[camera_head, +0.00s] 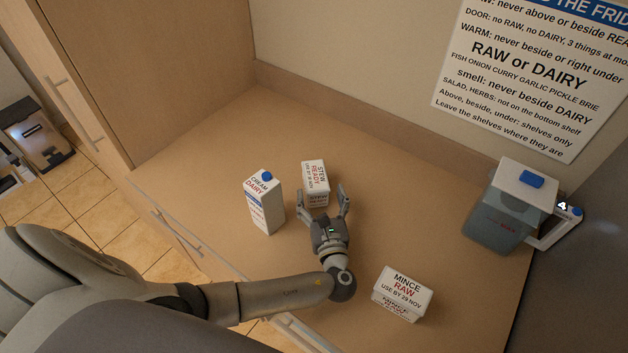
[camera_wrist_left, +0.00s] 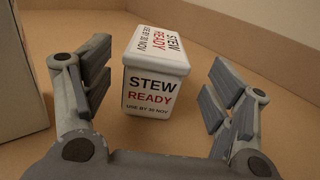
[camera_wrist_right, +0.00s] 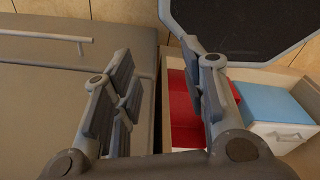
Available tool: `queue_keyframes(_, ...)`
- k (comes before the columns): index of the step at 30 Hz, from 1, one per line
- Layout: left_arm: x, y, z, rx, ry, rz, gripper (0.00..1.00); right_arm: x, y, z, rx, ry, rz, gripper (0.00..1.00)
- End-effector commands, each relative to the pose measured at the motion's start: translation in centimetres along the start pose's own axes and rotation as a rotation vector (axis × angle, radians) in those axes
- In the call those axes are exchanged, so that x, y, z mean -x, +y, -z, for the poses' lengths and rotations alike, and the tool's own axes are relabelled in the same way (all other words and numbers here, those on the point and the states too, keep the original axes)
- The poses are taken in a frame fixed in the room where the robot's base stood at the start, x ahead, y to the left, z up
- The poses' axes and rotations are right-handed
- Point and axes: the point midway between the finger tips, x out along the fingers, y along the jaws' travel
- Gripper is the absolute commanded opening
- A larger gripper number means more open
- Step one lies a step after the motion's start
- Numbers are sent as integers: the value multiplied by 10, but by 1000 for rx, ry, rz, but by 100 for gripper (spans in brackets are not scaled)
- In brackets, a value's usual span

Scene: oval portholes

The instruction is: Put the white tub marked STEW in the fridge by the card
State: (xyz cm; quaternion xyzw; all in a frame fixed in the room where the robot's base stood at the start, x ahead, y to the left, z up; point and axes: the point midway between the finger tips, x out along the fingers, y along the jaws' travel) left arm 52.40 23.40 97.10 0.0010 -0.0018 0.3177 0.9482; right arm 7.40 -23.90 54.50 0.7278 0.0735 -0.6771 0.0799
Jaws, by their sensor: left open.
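The white tub marked STEW READY (camera_head: 315,181) stands upright on the wooden counter, beside the cream carton. In the left wrist view the tub (camera_wrist_left: 155,88) is ahead of the open fingers, its front label facing me. My left gripper (camera_head: 331,203) is open, with its fingertips at the near side of the tub; it holds nothing. The left wrist view shows the left gripper (camera_wrist_left: 158,95) with a wide gap between its fingers. My right gripper (camera_wrist_right: 165,90) appears only in its own wrist view, open and empty. The card (camera_head: 540,75) hangs on the wall. The fridge's shelves are not in view.
A cream carton marked DAIRY (camera_head: 264,203) stands close to the left of the tub. A white MINCE RAW box (camera_head: 402,293) lies nearer the front. A clear jug with a white lid (camera_head: 503,212) stands at the right. The counter behind the tub is clear.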

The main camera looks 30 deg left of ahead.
Motion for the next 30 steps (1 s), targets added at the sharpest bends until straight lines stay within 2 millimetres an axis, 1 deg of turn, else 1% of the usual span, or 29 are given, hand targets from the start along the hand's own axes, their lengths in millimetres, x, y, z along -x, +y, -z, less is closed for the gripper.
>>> queue_keyframes(1,-6,0,-2,0,-1,0,79,3,1,1,0,1,-1,40)
queue_keyframes(6,-17,1,-2,0,1,-1,79,6,2,8,0,12,-3,40)
queue_keyframes(8,-23,1,-5,0,0,-1,79,11,3,12,0,18,-3,40)
queue_keyframes(13,-47,5,-11,-2,1,-2,79,27,4,19,-1,29,-4,40)
queue_keyframes(18,-62,4,-6,-1,2,0,79,27,2,19,-2,28,-2,40)
queue_keyframes(21,-65,4,-5,1,3,1,79,27,-1,19,-4,28,1,40)
queue_keyframes(27,-65,4,-5,1,3,0,79,27,-5,18,-6,25,6,40)
queue_keyframes(30,-65,4,-5,1,3,0,66,27,-5,16,-6,22,6,40)
